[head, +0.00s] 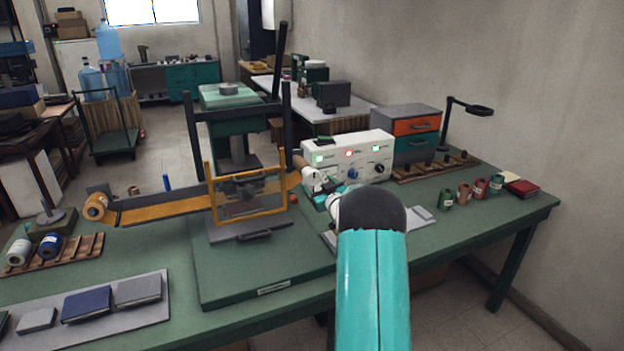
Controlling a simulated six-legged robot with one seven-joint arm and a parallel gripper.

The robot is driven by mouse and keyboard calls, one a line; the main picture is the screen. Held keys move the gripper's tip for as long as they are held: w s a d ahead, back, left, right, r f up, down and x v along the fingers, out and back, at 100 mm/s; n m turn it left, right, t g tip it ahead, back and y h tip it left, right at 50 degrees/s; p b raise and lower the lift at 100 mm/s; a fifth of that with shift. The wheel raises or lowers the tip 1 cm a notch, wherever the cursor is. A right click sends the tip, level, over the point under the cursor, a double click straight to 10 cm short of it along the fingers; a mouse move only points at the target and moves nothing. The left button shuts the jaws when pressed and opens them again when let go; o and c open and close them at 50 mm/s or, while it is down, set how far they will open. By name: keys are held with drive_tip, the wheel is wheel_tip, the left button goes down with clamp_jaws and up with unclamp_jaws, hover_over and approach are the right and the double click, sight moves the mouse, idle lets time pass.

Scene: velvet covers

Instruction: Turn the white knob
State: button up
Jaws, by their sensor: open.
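My gripper (320,187) is open at the left part of the box front, mostly hidden by my own wrist and arm. I cannot make out the white knob apart from the pale gripper parts there. I cannot tell whether the fingers touch it.
The press with a yellow-framed guard (247,212) stands close left of my gripper. A drawer unit (415,125) is right of the box. Several small spools (465,193) and a red book (522,187) lie at the right. The bench (450,228) is clear in front of them.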

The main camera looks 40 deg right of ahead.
sight(314, 179)
drive_tip(key=x, duration=0.6)
drive_tip(key=shift+f, duration=0.1)
drive_tip(key=shift+s, duration=0.1)
drive_tip(key=c, duration=1)
drive_tip(key=shift+o, duration=0.2)
drive_tip(key=shift+n, duration=0.5)
drive_tip(key=n, duration=0.5)
drive_tip(key=shift+n, duration=0.3)
drive_tip(key=n, duration=0.5)
